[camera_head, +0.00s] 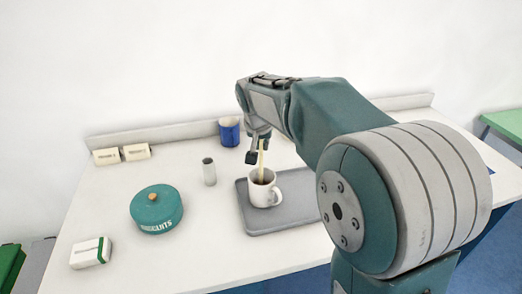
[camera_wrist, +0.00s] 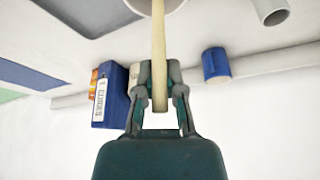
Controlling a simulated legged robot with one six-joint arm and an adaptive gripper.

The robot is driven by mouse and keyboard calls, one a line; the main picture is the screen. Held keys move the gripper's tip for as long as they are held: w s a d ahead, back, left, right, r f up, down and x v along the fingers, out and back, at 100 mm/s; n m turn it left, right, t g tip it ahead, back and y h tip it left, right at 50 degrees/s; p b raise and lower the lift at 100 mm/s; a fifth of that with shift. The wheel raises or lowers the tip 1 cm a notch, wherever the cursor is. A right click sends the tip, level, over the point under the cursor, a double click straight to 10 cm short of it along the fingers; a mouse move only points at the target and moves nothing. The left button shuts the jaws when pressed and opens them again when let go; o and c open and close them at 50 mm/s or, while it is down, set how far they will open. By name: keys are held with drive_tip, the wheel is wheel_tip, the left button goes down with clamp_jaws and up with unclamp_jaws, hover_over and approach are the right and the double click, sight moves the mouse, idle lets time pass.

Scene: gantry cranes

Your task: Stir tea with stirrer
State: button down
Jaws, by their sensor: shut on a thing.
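A white mug (camera_head: 264,190) with dark tea inside stands upright on a grey tray (camera_head: 290,214). My gripper (camera_head: 258,147) is above the mug, pointing down, and is shut on a pale wooden stirrer (camera_head: 261,165). The stirrer's lower end reaches down into the mug; its tip is hidden inside. In the wrist view the stirrer (camera_wrist: 158,45) runs between the two fingertips (camera_wrist: 159,75) towards the mug (camera_wrist: 150,5), which is cut off at the top edge.
A blue cup (camera_head: 229,132) stands near the back edge, and a small grey cylinder (camera_head: 209,172) left of the tray. Blue box (camera_wrist: 112,95) shows in the wrist view.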

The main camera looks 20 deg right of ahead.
drive_tip(key=shift+r, duration=2)
